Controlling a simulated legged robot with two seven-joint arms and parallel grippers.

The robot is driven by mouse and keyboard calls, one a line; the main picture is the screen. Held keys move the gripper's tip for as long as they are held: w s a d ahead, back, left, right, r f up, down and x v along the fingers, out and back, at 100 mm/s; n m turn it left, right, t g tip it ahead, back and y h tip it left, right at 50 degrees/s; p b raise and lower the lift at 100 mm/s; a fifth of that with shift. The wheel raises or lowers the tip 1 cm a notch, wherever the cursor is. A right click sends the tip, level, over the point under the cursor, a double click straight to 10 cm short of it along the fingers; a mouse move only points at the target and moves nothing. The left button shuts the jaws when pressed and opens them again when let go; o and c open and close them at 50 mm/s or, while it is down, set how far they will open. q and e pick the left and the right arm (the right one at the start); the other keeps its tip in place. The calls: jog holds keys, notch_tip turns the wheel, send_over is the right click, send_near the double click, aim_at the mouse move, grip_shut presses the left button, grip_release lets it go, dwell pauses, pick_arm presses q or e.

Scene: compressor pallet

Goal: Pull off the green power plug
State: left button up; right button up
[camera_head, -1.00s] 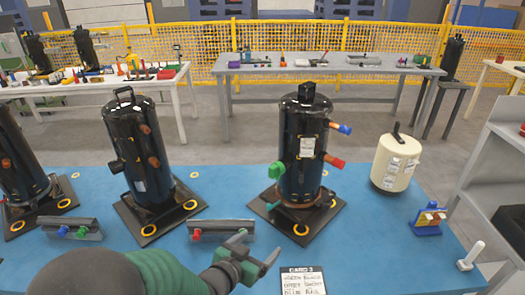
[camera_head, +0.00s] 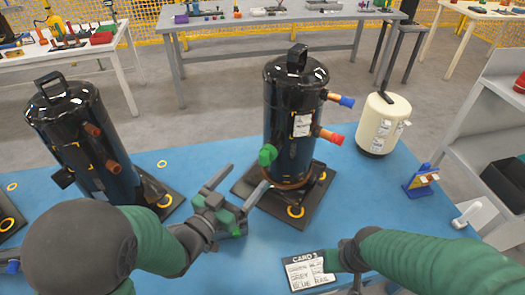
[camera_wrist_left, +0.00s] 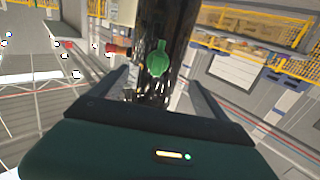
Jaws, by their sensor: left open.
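The green power plug (camera_head: 267,155) sits on the left side of the middle black compressor (camera_head: 288,120), low on its body. In the left wrist view the green plug (camera_wrist_left: 158,60) shows ahead, between the two fingers, with the dark compressor body behind it. My left gripper (camera_head: 238,188) is open and empty, just left of and in front of the plug, apart from it. Its fingers (camera_wrist_left: 160,92) are spread in the left wrist view. My right arm comes in from the right; its gripper (camera_head: 350,270) shows only partly beside the card, and its jaws are unclear.
A red plug (camera_head: 332,137) and a blue plug (camera_head: 346,101) stick out on the compressor's right. Another black compressor (camera_head: 85,140) stands left. A cream tank (camera_head: 380,125) and a printed card (camera_head: 308,270) are on the blue table (camera_head: 375,195). A grey shelf (camera_head: 480,140) stands right.

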aim_at(261, 162)
pick_arm(q)
jog(key=x, duration=0.8)
jog(key=shift+d+f, duration=0.1)
jog(key=shift+d, duration=0.15)
jog(key=shift+w+d, duration=0.45)
jog(key=shift+c, duration=0.4)
dwell(0.5)
grip_shut()
dwell(0.5)
jog(key=shift+s+a, duration=0.1)
jog(key=shift+b+v, duration=0.4)
jog(key=shift+v, duration=2.5)
